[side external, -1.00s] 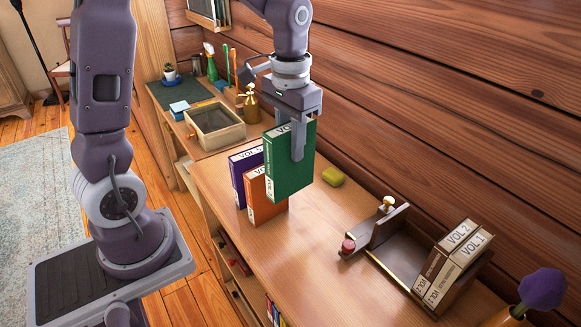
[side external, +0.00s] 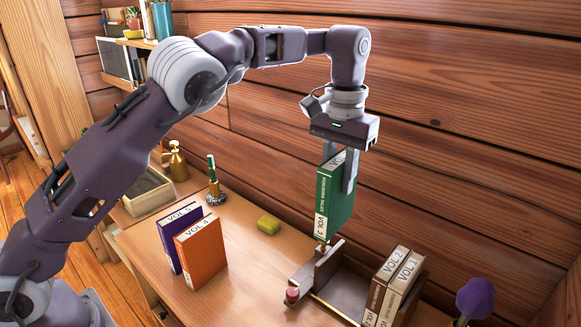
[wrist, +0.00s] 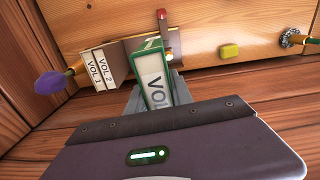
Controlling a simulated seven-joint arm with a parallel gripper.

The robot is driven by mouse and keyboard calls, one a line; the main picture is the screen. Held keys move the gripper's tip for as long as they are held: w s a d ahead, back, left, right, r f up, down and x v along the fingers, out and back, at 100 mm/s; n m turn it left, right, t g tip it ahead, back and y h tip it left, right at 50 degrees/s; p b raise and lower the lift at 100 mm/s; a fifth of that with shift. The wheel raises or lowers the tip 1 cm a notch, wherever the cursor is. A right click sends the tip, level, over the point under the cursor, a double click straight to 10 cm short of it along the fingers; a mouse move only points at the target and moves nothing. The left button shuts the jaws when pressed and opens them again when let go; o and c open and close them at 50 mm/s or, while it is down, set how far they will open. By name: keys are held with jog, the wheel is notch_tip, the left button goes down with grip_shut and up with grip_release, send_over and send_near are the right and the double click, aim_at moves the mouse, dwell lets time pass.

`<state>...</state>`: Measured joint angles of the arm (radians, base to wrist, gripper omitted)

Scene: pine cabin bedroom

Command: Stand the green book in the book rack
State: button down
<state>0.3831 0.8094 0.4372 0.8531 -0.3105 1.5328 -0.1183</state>
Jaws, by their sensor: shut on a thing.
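The green book (side external: 335,200) is held upright in the air by my gripper (side external: 338,168), which is shut on its upper part. In the wrist view the green book (wrist: 153,75) shows its white top between the fingers. The book rack (side external: 330,270) stands on the desk against the wall, with a raised left end and a red knob at its front. Two brown books, VOL 1 (side external: 402,290) and VOL 2 (side external: 384,285), stand at its right end. The green book hangs above and behind the rack's left end; the exact gap below it is hard to tell.
A purple book (side external: 178,235) and an orange book VOL 4 (side external: 202,252) stand on the desk at left. A purple flower (side external: 475,298) is at far right. The rack's middle is free.

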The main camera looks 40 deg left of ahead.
jog(key=d+f, duration=0.4)
jog(key=f, duration=1.2)
jog(key=shift+f+m, duration=0.25)
jog(key=shift+m, duration=0.05)
jog(key=shift+w+f, duration=0.1)
jog(key=shift+f, duration=0.4)
jog(key=c, duration=1)
grip_release()
jog(key=shift+c, duration=0.2)
